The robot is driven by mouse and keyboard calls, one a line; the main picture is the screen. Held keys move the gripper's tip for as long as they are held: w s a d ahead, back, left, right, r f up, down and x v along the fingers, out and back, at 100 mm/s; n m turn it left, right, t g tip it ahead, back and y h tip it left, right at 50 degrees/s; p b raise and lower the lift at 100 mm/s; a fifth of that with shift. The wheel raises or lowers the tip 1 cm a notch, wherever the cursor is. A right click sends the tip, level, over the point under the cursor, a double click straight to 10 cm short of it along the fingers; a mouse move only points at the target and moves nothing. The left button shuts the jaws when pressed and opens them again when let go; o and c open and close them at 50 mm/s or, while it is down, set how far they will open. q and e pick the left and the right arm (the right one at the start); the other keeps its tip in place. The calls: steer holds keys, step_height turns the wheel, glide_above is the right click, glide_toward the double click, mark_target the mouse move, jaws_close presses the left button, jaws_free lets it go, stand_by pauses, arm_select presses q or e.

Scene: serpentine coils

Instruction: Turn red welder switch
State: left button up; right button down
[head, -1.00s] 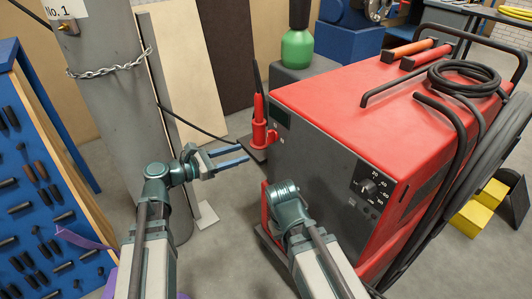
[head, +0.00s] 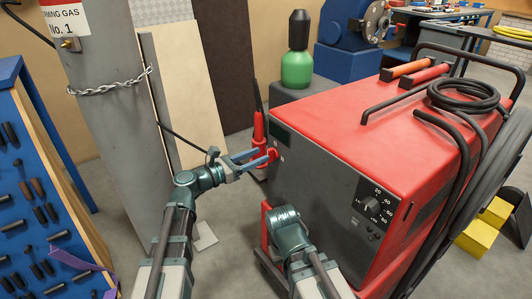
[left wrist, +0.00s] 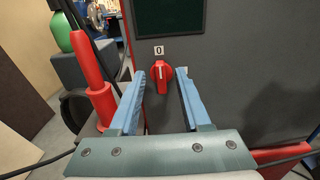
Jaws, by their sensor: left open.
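The red welder (head: 390,135) stands at the right in the head view, its dark front panel facing me. The red switch (head: 272,154) is on the panel's upper left part. In the left wrist view the red switch (left wrist: 162,82) stands upright under a "0" label, its white mark at the top. My left gripper (head: 262,156) is open at the switch.
A red torch (head: 259,128) stands just left of the panel, with a cable running near my left arm. A chained grey gas cylinder (head: 115,130) and a blue tool board (head: 50,200) are at the left. A dial (head: 370,203) is on the panel's right.

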mark_target(268, 152)
arm_select(q)
steer(key=shift+x, duration=1.9)
jaws_close()
